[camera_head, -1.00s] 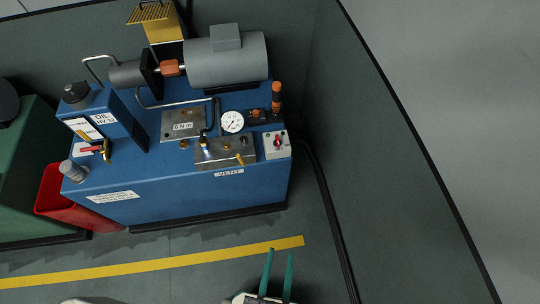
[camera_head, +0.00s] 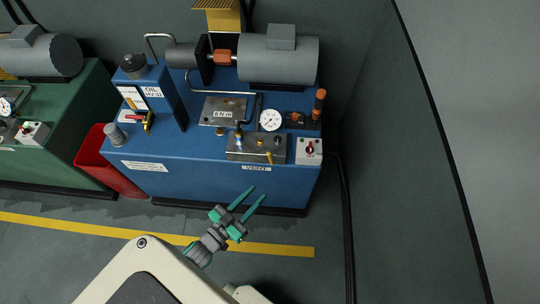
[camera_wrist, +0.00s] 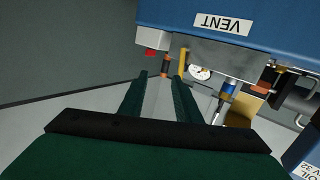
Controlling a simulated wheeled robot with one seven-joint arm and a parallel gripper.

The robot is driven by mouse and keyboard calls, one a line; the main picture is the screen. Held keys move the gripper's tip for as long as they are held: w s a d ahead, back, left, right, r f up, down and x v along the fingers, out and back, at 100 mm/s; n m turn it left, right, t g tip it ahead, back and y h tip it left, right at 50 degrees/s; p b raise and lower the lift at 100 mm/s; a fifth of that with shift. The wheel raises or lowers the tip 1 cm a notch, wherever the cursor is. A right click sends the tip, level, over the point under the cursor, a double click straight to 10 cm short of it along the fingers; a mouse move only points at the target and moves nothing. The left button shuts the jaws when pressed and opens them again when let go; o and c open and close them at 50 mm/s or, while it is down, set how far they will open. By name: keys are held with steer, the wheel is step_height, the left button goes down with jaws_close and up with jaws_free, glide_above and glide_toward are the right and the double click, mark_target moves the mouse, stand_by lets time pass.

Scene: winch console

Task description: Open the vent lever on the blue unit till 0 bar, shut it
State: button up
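The blue unit (camera_head: 230,180) stands against the wall with a VENT label (camera_head: 256,168) on its front edge. Above the label, the vent lever (camera_head: 269,157), a small yellow handle, sits on a grey metal block (camera_head: 243,150); it also shows in the wrist view (camera_wrist: 184,62). A white round gauge (camera_head: 270,120) is behind the block; its needle is too small to read. My gripper (camera_head: 256,194) is open and empty in front of the unit, below the label, apart from the lever. In the wrist view its two green fingers (camera_wrist: 158,78) point toward the lever.
A switch box with a red knob (camera_head: 309,150) is right of the block. A red bin (camera_head: 108,172) stands left of the unit, beside a green unit (camera_head: 62,160). A black cable (camera_head: 345,220) runs along the floor at right. Floor in front is clear.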

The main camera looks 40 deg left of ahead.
steer(key=n, duration=0.1)
glide_toward(269, 156)
step_height(269, 156, down, 2)
steer(key=shift+t, duration=0.4)
steer(key=w, duration=1)
steer(key=shift+w+d, duration=0.15)
steer(key=shift+w, duration=0.2)
